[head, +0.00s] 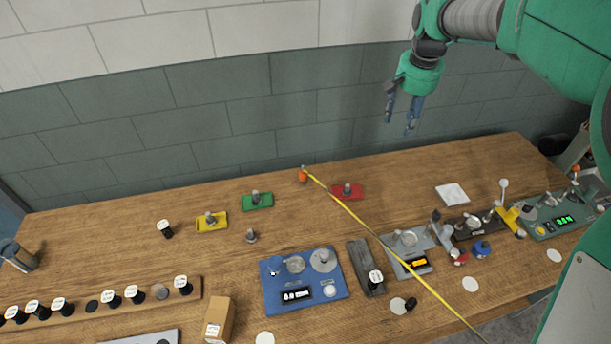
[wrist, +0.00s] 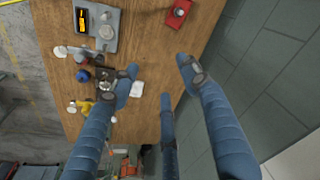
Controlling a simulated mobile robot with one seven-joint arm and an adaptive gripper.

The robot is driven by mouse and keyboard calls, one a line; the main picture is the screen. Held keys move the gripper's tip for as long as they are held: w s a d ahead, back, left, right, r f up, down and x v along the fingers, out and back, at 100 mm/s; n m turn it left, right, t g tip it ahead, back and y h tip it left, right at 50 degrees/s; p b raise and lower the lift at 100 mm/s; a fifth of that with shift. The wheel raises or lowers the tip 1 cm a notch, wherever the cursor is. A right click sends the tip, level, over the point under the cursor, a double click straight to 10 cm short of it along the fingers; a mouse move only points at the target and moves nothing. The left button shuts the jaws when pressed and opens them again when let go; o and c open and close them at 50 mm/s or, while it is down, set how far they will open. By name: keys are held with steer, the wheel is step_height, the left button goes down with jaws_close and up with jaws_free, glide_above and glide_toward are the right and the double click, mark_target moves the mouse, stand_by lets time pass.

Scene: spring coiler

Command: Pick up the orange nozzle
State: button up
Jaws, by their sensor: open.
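A small orange piece (head: 303,176), which looks like the orange nozzle, stands near the back edge of the wooden table, between a green block (head: 257,201) and a red block (head: 348,191). A long yellow line runs from it towards the front right. My gripper (head: 400,127) is open and empty, raised above the back of the table, to the right of the orange piece and higher. In the wrist view its blue fingers (wrist: 157,68) are spread apart, with nothing between them. I cannot make out the orange piece in the wrist view.
A blue device (head: 275,303) and grey devices (head: 385,252) stand along the front. A yellow block (head: 211,223) is left of the green one. The red block also shows in the wrist view (wrist: 178,13). A tiled wall (head: 180,130) stands behind the table.

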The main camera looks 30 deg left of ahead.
steer(key=w+a+f, duration=0.3)
steer(key=a+f, duration=0.3)
steer(key=a, duration=0.4)
steer(key=n+g+h+p, duration=0.1)
steer(key=n+g+p, duration=0.1)
glide_above(302, 171)
step_height(302, 171, down, 22)
steer(key=shift+s+f, duration=0.1)
steer(key=shift+d+f, duration=0.1)
steer(key=shift+f, duration=4.2)
steer(key=shift+d+f, duration=0.1)
steer(key=shift+f, duration=2.5)
